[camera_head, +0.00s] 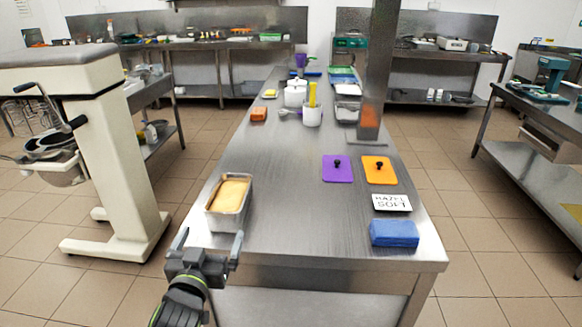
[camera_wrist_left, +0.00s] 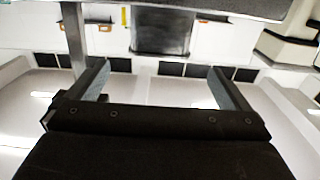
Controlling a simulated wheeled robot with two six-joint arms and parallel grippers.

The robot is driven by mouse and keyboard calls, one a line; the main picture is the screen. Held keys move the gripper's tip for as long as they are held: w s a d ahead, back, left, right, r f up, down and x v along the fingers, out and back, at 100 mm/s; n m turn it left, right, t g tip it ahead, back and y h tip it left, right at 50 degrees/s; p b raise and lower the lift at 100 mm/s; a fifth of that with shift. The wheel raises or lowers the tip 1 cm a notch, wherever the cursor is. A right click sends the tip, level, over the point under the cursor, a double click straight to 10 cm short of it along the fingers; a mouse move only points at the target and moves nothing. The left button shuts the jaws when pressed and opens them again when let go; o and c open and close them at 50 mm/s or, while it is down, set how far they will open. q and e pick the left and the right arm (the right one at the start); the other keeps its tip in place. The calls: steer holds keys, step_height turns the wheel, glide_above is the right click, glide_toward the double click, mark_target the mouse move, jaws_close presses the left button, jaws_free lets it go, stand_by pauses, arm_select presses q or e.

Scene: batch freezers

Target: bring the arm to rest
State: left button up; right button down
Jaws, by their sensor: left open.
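My left gripper (camera_head: 208,246) is in the lower left of the head view, just off the near left corner of the steel table (camera_head: 262,200). Its two fingers are spread and nothing is between them. In the left wrist view the gripper (camera_wrist_left: 158,82) also shows open and empty, with a blurred background behind it. A metal pan (camera_head: 229,220) filled with a yellowish mass stands on the table just beyond the gripper, apart from it. My right gripper is in neither view.
A blue block (camera_head: 394,233), a label card reading HAZEL SOFT (camera_head: 391,203), an orange lid (camera_head: 380,172) and a purple lid (camera_head: 337,170) lie at the table's right. A steel post (camera_head: 376,70) rises from the table. A cream mixer (camera_head: 112,150) stands left. The table's middle is clear.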

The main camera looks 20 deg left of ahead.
arm_select(q)
steer(key=s+a+f+g, duration=0.1)
steer(key=s+f+g, duration=0.5)
steer(key=s+f, duration=0.4)
steer(key=s+d+f+m+g+h, duration=0.1)
steer(key=s+d+f+g, duration=0.1)
steer(key=s+f+g, duration=0.45)
steer(key=s+d+f+m+g+h, duration=0.1)
steer(key=s+f+h, duration=0.15)
steer(key=s, duration=0.65)
step_height(320, 180, down, 25)
steer(key=a+g, duration=0.2)
steer(key=s+d+f+p, duration=0.1)
steer(key=s+f, duration=1.3)
steer(key=f, duration=0.1)
steer(key=shift+s+d+g, duration=0.3)
steer(key=shift+s+g, duration=0.05)
steer(key=shift+s, duration=0.05)
